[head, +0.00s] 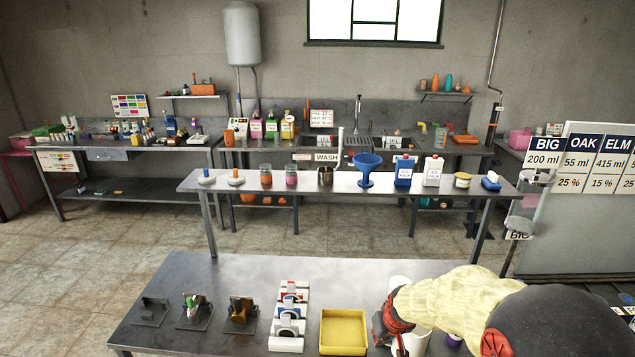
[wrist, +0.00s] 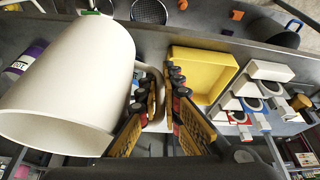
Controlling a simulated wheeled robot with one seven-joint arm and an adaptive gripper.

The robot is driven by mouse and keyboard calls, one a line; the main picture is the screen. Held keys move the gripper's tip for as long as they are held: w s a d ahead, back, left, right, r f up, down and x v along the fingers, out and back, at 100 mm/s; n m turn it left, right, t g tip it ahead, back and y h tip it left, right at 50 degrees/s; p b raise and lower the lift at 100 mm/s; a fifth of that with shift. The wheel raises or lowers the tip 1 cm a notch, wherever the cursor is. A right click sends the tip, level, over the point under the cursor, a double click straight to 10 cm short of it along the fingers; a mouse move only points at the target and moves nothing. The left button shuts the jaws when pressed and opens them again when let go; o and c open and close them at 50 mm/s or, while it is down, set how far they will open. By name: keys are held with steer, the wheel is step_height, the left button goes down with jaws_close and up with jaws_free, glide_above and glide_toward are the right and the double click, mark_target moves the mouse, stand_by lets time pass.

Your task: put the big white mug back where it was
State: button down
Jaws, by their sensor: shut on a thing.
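The big white mug (wrist: 70,85) fills the left of the wrist view, with its handle (wrist: 156,98) toward my gripper. My gripper (wrist: 163,85) is shut on that handle, one finger on each side of it. In the head view the mug (head: 418,343) is at the near table's right part, mostly hidden behind my arm and gripper (head: 388,325). I cannot tell whether its base touches the table.
A yellow tray (head: 343,332) lies just left of my gripper on the near table (head: 225,290). Left of it is a row of white holders (head: 288,315), then several dark stands (head: 195,310). A purple-banded container (wrist: 28,62) is beyond the mug. A middle bench (head: 340,182) holds bottles and a blue funnel (head: 366,165).

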steer(key=shift+s+d+f+m+h+b, duration=0.1)
steer(key=shift+d+f+m+b, duration=0.15)
steer(key=shift+f+b, duration=0.25)
steer(key=shift+s+d+f+m+h+b, duration=0.1)
steer(key=shift+d+f+m+b, duration=0.1)
steer(key=shift+f+m+b, duration=0.3)
steer(key=shift+s+d+f+m+h+b, duration=0.1)
steer(key=shift+d+f+b, duration=0.2)
steer(key=shift+f, duration=0.35)
